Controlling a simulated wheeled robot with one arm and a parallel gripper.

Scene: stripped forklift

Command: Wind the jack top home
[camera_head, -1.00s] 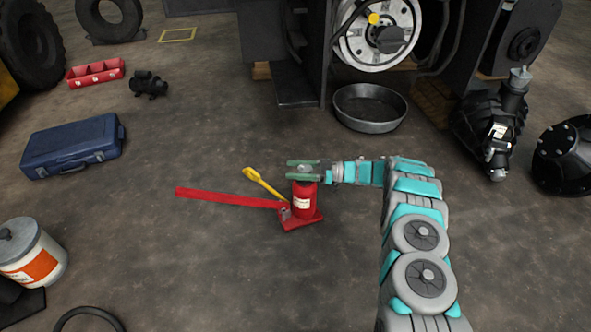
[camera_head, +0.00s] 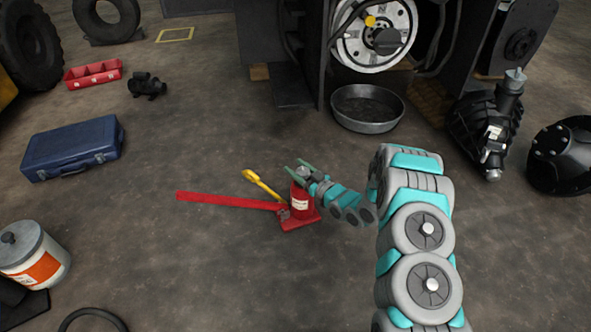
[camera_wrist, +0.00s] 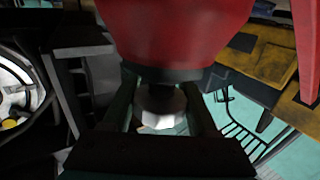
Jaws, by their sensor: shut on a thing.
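The red bottle jack (camera_head: 299,207) stands upright on its red base on the floor in the head view, with a long red handle bar (camera_head: 228,200) reaching left. My gripper (camera_head: 302,171) is at the top of the jack, its two green fingers on either side of the grey jack top (camera_head: 303,174). In the wrist view the red jack body (camera_wrist: 175,35) fills the upper middle. Below it the pale jack top (camera_wrist: 160,118) sits between my fingers (camera_wrist: 160,105), which are shut on it. The screw thread is mostly hidden.
A yellow-handled tool (camera_head: 262,184) lies against the jack's left side. A grey pan (camera_head: 367,107) lies behind, under the forklift's wheel hub (camera_head: 375,35). A blue case (camera_head: 72,148) and a white tin (camera_head: 34,253) stand at left. The floor in front of the jack is clear.

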